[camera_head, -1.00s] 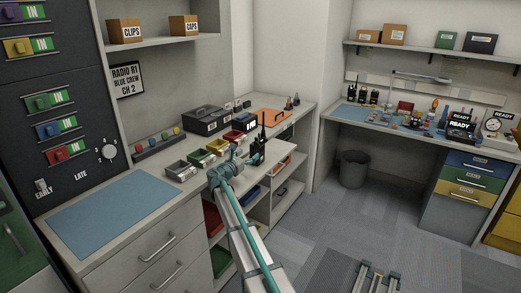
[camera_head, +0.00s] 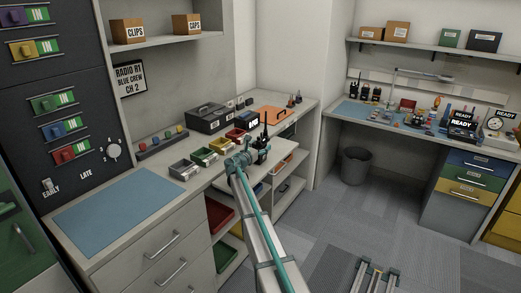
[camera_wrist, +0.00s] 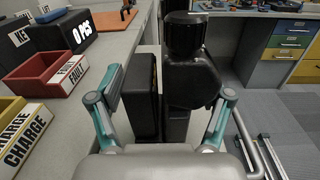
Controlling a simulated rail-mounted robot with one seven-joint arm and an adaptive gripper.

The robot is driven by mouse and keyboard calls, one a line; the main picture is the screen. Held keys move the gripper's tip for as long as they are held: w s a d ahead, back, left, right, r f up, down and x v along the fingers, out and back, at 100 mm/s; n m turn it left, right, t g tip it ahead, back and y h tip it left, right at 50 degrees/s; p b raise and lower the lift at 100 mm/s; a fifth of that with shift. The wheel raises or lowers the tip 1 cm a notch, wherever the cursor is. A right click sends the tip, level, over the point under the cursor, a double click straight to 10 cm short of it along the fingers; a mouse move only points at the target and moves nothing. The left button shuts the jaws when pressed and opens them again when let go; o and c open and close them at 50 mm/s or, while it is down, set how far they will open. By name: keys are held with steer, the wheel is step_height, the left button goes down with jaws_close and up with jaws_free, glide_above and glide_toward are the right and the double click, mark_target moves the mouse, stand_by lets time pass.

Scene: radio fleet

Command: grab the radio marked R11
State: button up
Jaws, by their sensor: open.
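In the wrist view a black radio (camera_wrist: 190,88) with a thick round knob on top stands upright between the fingers of my gripper (camera_wrist: 170,90). A second flat black block (camera_wrist: 143,95) stands just left of it, also between the fingers. My gripper is open, and I see no finger clearly pressing on either. In the head view my gripper (camera_head: 240,162) is at the edge of the left counter, beside the black radio with its antenna up (camera_head: 263,145). No R11 marking is readable on it.
Red (camera_wrist: 45,82) and yellow (camera_wrist: 18,130) labelled bins stand left of my gripper. A dark case (camera_head: 210,118) and an orange mat (camera_head: 272,113) lie behind. More black radios (camera_head: 370,93) stand on the far bench. A wall sign (camera_head: 130,78) seems to read "RADIO R1, BLUE CREW, CH 2".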

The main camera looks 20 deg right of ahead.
steer(key=shift+c, duration=0.3)
steer(key=c, duration=1.3)
jaws_close()
steer(key=shift+r, duration=0.1)
